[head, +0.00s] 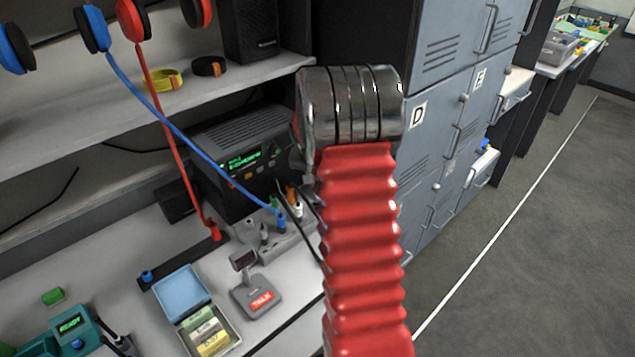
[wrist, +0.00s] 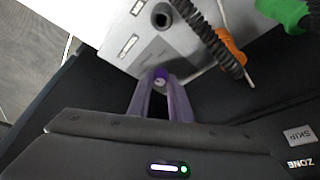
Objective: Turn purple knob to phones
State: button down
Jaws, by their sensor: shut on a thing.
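In the wrist view the purple knob (wrist: 160,76) sits on a light grey panel (wrist: 112,52), between the tips of my gripper (wrist: 160,84). My gripper is shut on the knob, and its two fingers flank it. The panel carries small white labels that are too blurred to read, so I cannot tell which position the knob points to. In the head view my red arm and its metal joint hide my gripper and the purple knob.
A round black socket (wrist: 162,18) and an orange plug (wrist: 230,45) on a black cord are close to the knob. A green plug (wrist: 285,12) is farther right. A black radio (head: 245,155) stands on the desk; grey lockers (head: 440,110) stand to the right.

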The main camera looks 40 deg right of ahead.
jog(key=shift+w+m+g, duration=0.1)
jog(key=shift+m+g, duration=0.2)
jog(key=shift+m, duration=0.8)
jog(key=c, duration=1.6)
grip_release()
jog(key=shift+c, duration=0.2)
jog(key=shift+r, duration=0.15)
jog(key=v, duration=1.3)
jog(key=shift+a, duration=0.35)
jog(key=shift+r, duration=0.1)
